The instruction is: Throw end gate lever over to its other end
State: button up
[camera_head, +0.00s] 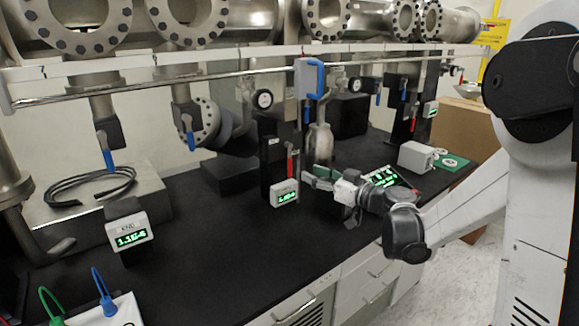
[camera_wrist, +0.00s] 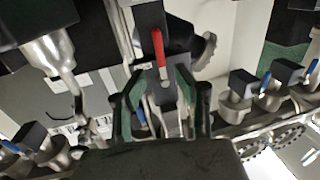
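A red lever (camera_wrist: 159,48) on a black valve block (camera_wrist: 149,18) is ahead of my gripper (camera_wrist: 158,92) in the wrist view. My fingers are apart, with a gap between them, and the lever's end lies in line with that gap. I see no contact. In the head view my gripper (camera_head: 312,178) points left, close to an upright red lever (camera_head: 291,162) on a black block. Another red lever (camera_head: 412,117) is at the far right end. The pictures do not label which one is the end gate lever.
Blue levers (camera_head: 108,158) hang from the steel pipework. A blue-handled unit (camera_head: 309,78) sits on the rail above. Display boxes (camera_head: 284,193) stand on the black bench (camera_head: 215,245), and a grey box (camera_head: 417,157) is at right. The front middle of the bench is clear.

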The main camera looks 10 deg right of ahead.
aim_at(290, 164)
jog(key=x, duration=0.9)
jog(key=shift+w+a, duration=0.1)
grip_shut()
